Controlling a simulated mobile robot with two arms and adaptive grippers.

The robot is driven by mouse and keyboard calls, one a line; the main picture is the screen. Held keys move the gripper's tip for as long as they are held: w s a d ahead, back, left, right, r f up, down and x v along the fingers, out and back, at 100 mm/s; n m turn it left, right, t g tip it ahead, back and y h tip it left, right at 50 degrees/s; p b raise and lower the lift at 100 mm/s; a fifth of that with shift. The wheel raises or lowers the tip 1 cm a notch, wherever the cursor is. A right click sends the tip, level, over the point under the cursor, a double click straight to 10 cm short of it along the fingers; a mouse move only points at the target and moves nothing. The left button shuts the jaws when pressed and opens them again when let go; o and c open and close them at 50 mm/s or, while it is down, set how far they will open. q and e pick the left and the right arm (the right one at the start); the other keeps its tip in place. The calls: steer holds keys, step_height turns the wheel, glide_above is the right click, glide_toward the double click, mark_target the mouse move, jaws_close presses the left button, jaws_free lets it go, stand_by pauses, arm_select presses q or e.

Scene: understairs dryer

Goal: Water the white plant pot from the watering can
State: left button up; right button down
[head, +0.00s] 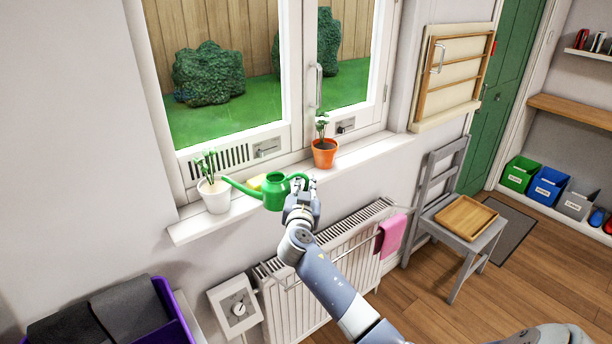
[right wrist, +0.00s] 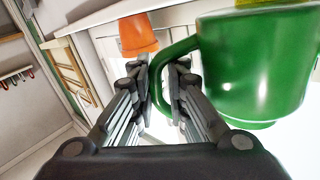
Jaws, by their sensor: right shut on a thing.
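The white plant pot (head: 214,196) with a small green plant stands at the left end of the windowsill. The green watering can (head: 275,192) is at the sill's front edge, its long spout pointing left with the tip close to the white pot. In the head view my right gripper (head: 302,186) is at the can's handle side. In the right wrist view my right gripper (right wrist: 163,70) is shut on the handle of the watering can (right wrist: 255,70). The can looks about upright. Whether it touches the sill cannot be told. My left gripper is not in view.
An orange pot (head: 324,154) with a plant stands on the windowsill (head: 370,150) to the right. Below are a radiator (head: 330,270) with a pink cloth (head: 392,235) and a purple bin (head: 175,315). A grey chair (head: 455,220) stands right.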

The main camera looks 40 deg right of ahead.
mark_target(307, 178)
steer(key=shift+w+d+r, duration=0.1)
steer(key=shift+d+r, duration=0.05)
steer(key=shift+r, duration=0.15)
steer(key=shift+w+d+r+p, duration=0.1)
steer(key=shift+d+r+p, duration=0.05)
steer(key=shift+p, duration=0.15)
steer(key=r+p, duration=0.2)
steer(key=shift+n+p, duration=0.3)
steer(key=shift+n, duration=0.1)
steer(key=shift+d+r+p, duration=0.1)
steer(key=shift+r+p, duration=0.05)
steer(key=shift+p, duration=0.45)
steer(key=shift+n, duration=0.3)
